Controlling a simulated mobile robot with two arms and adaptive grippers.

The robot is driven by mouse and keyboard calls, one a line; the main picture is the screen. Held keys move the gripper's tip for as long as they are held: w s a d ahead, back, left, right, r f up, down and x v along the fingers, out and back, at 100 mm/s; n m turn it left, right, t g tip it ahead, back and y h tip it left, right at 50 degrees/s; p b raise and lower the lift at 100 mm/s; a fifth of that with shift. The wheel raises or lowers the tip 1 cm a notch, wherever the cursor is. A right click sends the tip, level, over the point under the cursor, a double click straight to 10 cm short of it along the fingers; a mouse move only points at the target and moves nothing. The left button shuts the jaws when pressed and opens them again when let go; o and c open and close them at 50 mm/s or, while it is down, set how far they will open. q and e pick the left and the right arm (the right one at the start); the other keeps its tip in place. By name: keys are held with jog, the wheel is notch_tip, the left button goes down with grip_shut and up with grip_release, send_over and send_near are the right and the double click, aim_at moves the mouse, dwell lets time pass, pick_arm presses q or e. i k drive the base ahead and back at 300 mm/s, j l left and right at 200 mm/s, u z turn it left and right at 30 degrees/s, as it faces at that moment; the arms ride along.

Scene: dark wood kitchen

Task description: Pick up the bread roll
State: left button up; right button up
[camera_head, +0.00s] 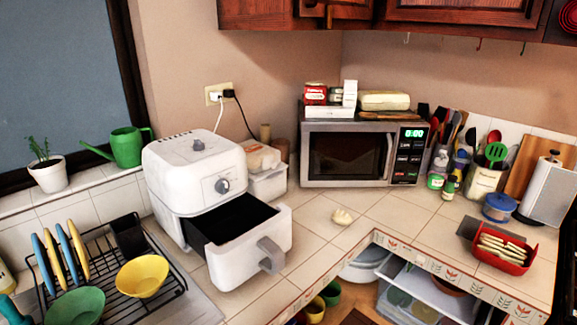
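Neither my left nor my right gripper is in the head view.
The white air fryer (194,172) stands left with its drawer (252,246) pulled out. A microwave (350,153) is behind. A red basket (507,263) of pale slices sits right. A dish rack (105,285) with bowls is front left.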

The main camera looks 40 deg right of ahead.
aim_at(343, 218)
jog(key=z, duration=1.7)
